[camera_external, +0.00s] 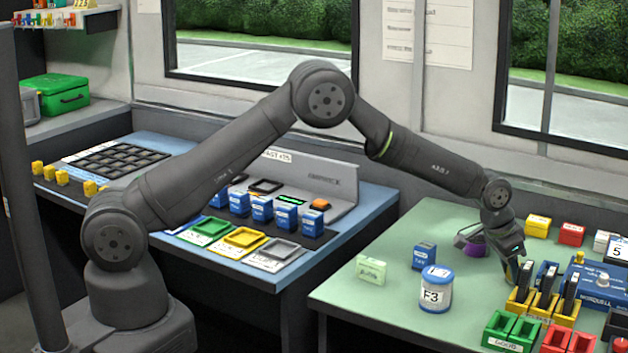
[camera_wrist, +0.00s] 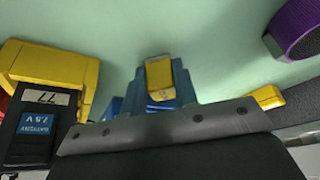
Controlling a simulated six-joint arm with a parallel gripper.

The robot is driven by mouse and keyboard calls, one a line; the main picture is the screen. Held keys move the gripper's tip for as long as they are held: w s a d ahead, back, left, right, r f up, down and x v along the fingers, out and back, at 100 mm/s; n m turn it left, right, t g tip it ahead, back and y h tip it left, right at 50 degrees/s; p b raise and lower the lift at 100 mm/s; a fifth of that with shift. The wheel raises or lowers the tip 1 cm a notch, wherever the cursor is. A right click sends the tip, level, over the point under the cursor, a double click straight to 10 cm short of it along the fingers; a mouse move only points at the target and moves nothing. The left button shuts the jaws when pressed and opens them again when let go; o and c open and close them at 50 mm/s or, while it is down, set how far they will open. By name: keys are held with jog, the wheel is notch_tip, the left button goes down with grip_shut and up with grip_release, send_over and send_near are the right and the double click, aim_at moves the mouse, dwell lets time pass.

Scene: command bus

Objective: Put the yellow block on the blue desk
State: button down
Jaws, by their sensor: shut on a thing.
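My gripper (camera_external: 513,278) reaches down low over the green table, just left of the yellow holders. In the wrist view a small yellow block (camera_wrist: 160,74) sits at the middle with stepped blue parts close around it, and my gripper (camera_wrist: 160,92) appears shut on it. In the external view I cannot tell this block apart from the yellow holders.
Yellow holders (camera_external: 545,307) with dark batteries stand close at my gripper's right. A purple roll (camera_external: 476,246), a blue box (camera_external: 424,256), a blue-white can (camera_external: 436,290) and a pale green box (camera_external: 371,269) are on the green table (camera_external: 390,300). Colored trays (camera_external: 243,238) line the blue desk's front.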

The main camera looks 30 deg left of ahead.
jog(key=c, duration=1.1)
grip_release()
jog(key=v, duration=1.1)
jog(key=shift+o, duration=0.3)
jog(key=shift+s+a+r, duration=0.15)
jog(key=shift+r, duration=0.4)
